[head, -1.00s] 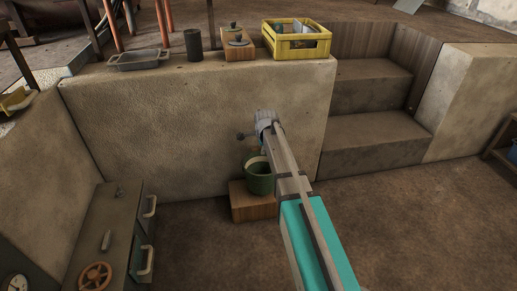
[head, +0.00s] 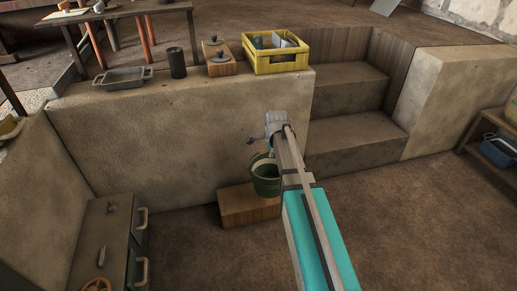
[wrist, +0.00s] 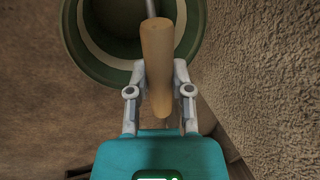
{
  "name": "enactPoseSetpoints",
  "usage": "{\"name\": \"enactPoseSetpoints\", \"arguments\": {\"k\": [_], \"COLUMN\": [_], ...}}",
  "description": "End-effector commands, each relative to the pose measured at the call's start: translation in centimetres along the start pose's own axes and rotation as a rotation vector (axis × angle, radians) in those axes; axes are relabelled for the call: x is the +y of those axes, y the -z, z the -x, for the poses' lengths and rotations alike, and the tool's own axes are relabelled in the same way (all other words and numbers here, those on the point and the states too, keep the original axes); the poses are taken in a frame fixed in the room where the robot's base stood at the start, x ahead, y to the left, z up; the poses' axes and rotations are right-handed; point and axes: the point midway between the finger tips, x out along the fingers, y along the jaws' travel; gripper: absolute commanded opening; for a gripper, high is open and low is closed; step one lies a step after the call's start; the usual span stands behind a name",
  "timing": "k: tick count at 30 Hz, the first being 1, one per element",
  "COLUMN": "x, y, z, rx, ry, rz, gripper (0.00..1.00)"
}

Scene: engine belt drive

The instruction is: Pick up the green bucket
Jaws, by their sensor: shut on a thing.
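The green bucket (head: 265,182) hangs below the end of my arm in the head view, a little above and to the right of the wooden block. In the wrist view the bucket (wrist: 190,45) shows its open top at the upper middle, with a pale band inside. Its wooden handle grip (wrist: 157,65) lies between the fingers of my gripper (wrist: 157,92), which is shut on it. In the head view my arm hides part of the bucket, and the fingers are hard to make out.
The wooden block (head: 245,207) stands on the floor against the wall (head: 180,140). A yellow crate (head: 275,62) sits on the ledge above, beside stone steps (head: 350,145). A metal cabinet (head: 105,235) is at lower left. The floor at right is open.

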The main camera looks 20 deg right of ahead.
Motion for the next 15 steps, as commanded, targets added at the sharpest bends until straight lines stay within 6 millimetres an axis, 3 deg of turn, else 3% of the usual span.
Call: {"name": "enactPoseSetpoints", "arguments": {"k": [4, 15], "x": [0.9, 1.6], "y": [1.4, 2.4], "z": [1.4, 2.0], "rx": [0.0, 0.0], "ry": [0.0, 0.0], "rz": [-0.001, 0.001], "gripper": [0.0, 0.0]}}
